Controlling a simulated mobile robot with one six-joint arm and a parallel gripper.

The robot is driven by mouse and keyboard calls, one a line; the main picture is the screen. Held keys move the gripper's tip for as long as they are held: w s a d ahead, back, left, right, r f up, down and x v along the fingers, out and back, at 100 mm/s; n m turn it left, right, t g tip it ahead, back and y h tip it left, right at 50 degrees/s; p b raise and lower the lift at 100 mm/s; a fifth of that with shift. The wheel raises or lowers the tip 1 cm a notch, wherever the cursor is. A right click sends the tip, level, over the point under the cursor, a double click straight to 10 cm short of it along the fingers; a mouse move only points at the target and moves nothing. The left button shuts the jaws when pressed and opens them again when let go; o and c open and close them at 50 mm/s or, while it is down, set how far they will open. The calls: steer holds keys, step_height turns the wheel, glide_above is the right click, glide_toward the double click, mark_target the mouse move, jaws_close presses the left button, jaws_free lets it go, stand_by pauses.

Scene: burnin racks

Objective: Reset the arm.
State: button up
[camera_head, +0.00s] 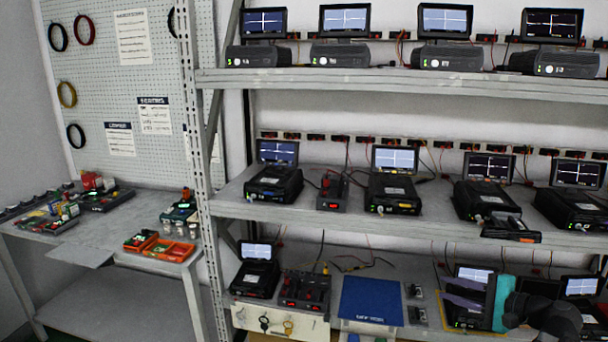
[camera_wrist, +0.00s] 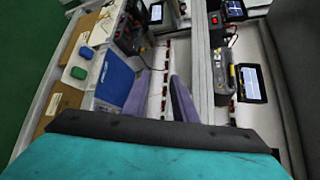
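My gripper (camera_head: 450,292) is at the lower right of the head view, in front of the lower bench, with its purple fingers pointing left and its teal body behind them. In the wrist view my gripper (camera_wrist: 159,82) shows two purple fingers with a clear gap between them. It is open, and nothing is held. Part of my dark arm shows right of the teal body. It hides part of the bench and the units behind it.
A blue mat (camera_head: 371,300) lies on the lower bench left of my gripper. Testers with screens fill the middle shelf (camera_head: 340,213) and upper shelf (camera_head: 400,82). A rack post (camera_head: 198,180) stands at left. A side table (camera_head: 85,250) holds parts and orange bins (camera_head: 168,250).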

steer(key=w+a+f+n+g+y, duration=0.1)
steer(key=w+a+f+g, duration=0.15)
steer(key=a+f, duration=0.85)
steer(key=s+a+f+n+g, duration=0.2)
steer(key=s+a+f+g, duration=0.25)
steer(key=a+f, duration=0.6)
steer(key=s+a+f+n+g, duration=0.2)
steer(key=s+a+f+g, duration=0.25)
steer(key=a+f, duration=0.65)
steer(key=s+a+f+n+g+h, duration=0.2)
steer(key=s+f, duration=0.6)
steer(key=s+a+f+n+g+h, duration=0.1)
steer(key=s+a+f+n+g, duration=0.15)
steer(key=s+f, duration=0.5)
steer(key=s+d+f+n+g+h, duration=0.1)
steer(key=s+d+f+n+h, duration=0.5)
steer(key=s+d, duration=0.2)
steer(key=shift+s+d+g, duration=0.35)
steer(key=shift+d+g, duration=0.05)
steer(key=shift+d, duration=0.25)
